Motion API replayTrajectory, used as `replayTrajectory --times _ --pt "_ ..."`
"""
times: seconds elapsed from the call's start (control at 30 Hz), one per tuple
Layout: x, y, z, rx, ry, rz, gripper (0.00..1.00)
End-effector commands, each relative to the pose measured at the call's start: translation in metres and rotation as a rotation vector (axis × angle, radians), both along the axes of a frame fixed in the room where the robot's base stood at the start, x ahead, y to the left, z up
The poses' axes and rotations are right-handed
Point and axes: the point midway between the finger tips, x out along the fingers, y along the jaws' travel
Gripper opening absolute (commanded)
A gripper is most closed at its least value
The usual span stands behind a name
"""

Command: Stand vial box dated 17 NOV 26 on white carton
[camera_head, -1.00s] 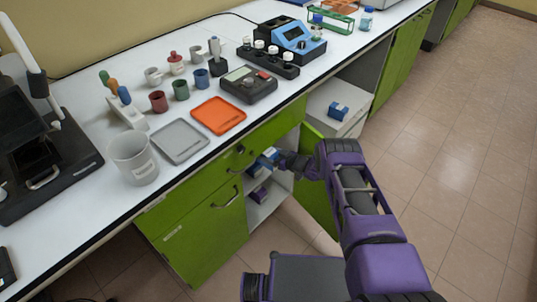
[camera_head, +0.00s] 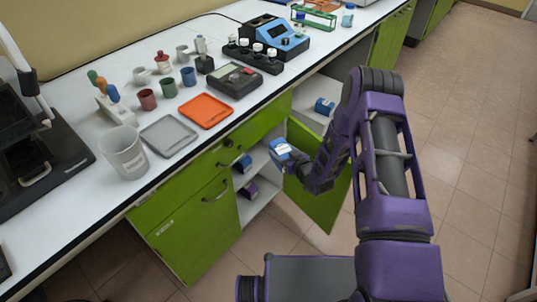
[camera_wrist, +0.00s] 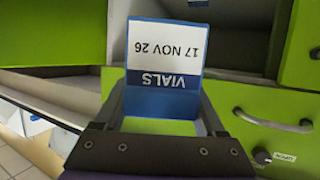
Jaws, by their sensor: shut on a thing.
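The vial box (camera_head: 281,147) is blue with a white label. In the wrist view its label (camera_wrist: 165,48) reads VIALS and 17 NOV 26, upside down in the picture. My gripper (camera_head: 293,162) is shut on this box; its fingers lie on either side of it in the wrist view (camera_wrist: 162,104). The box is held in the air in front of the open cabinet, clear of the shelves. I cannot clearly identify the white carton in these frames.
The open cabinet holds another blue box (camera_head: 243,163) and a purple box (camera_head: 248,189). A green door (camera_head: 322,195) stands open beside my arm. Farther right, a blue item (camera_head: 325,106) sits on a white surface below the counter. The counter (camera_head: 150,199) carries trays and instruments.

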Motion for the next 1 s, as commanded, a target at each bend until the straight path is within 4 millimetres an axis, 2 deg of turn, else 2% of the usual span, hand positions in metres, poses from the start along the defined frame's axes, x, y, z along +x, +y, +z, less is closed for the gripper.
replayTrajectory --times 0.03,0.1,0.3,0.6,0.73,1.0 --pt "-0.011 -0.012 0.019 0.001 -0.001 -0.051 0.00" --pt "-0.025 -0.029 0.040 0.000 -0.002 -0.126 0.00" --pt "-0.065 -0.072 0.095 -0.001 -0.003 -0.319 0.00" --pt "-0.103 -0.116 0.150 -0.001 -0.004 -0.519 0.00" --pt "-0.105 -0.113 0.140 -0.005 0.011 -0.509 0.00" --pt "-0.105 -0.112 0.139 -0.006 0.013 -0.507 0.00"
